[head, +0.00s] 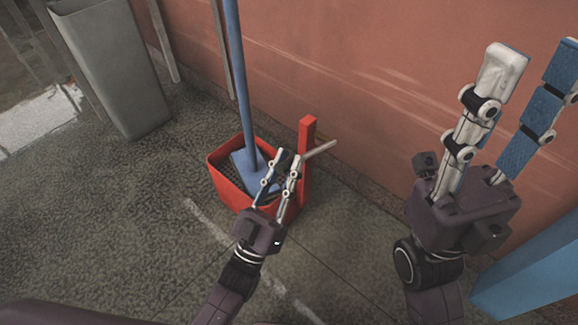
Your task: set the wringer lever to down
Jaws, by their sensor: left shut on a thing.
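The red mop wringer bucket (228,190) stands on the floor in the middle of the head view, with a red post (307,132) at its right side. The wringer lever (322,149), a pale bar, juts to the right and slightly up in front of the post. My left gripper (289,158) reaches over the bucket's front right and is shut on the lever near the post. Its fingers hide the lever's inner part. My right gripper (537,60) is at the right, fingers up, open and empty, away from the bucket.
A mop with a blue handle (236,65) stands in the bucket, close to my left fingers. A grey bin (113,70) stands at upper left. A reddish wall (380,70) runs behind the bucket. A blue post (530,265) is at lower right. The left floor is clear.

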